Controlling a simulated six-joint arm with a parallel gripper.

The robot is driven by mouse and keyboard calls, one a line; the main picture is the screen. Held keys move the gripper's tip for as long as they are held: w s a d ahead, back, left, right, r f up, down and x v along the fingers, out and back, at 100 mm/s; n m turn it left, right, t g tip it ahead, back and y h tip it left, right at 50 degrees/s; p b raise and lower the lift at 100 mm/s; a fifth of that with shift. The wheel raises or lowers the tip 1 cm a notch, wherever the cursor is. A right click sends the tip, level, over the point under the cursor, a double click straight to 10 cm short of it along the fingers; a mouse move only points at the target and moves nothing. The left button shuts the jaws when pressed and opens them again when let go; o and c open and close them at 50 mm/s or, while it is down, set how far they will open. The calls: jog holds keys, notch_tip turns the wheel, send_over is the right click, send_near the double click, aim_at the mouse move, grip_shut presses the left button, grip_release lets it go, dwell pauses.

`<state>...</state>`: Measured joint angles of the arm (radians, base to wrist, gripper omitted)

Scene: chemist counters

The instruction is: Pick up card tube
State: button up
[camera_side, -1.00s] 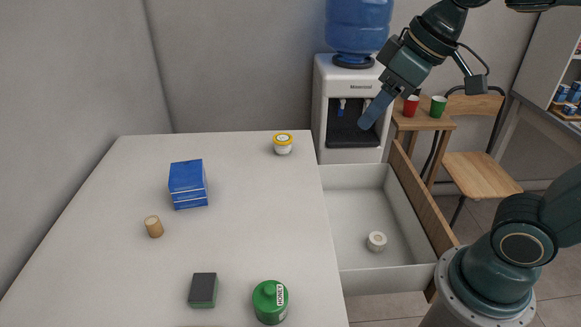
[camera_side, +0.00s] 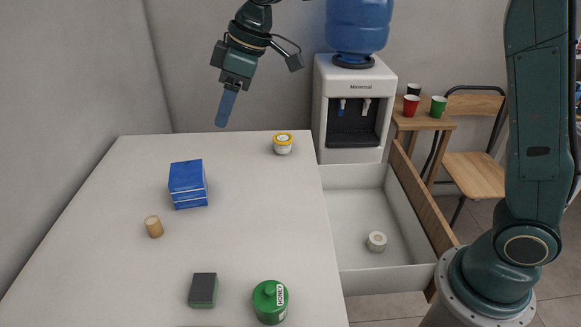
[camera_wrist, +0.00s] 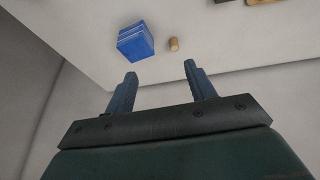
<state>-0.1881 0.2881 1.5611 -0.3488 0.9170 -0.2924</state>
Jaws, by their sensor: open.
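The card tube (camera_side: 153,227) is a small tan cylinder near the left side of the white table. It also shows in the wrist view (camera_wrist: 174,44), beyond my fingers and beside the blue box. My gripper (camera_side: 226,108) is up in the air over the far end of the table, well apart from the tube, with its fingers pointing down. In the wrist view my two blue fingers (camera_wrist: 160,68) are spread apart with nothing between them.
A blue box (camera_side: 188,184) stands close behind the tube. A yellow-lidded jar (camera_side: 283,143), a dark green-edged block (camera_side: 203,290) and a green canister (camera_side: 270,302) stand on the table (camera_side: 235,230). An open drawer (camera_side: 350,215) at the right holds a white roll (camera_side: 376,241).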

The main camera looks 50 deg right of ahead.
jog(key=w+a+f+n+g, duration=0.1)
jog(key=w+a+f+n, duration=0.1)
jog(key=w+a+f, duration=0.4)
jog(key=n+y, duration=0.1)
jog(key=n, duration=0.2)
send_near(152, 220)
jog(key=r, duration=0.1)
jog(key=d+r, duration=0.1)
jog(key=r, duration=0.1)
jog(key=shift+w+g, duration=0.15)
jog(key=shift+g, duration=0.25)
jog(key=shift+x, duration=4.25)
jog(key=shift+x, duration=2.6)
jog(key=shift+d, duration=0.1)
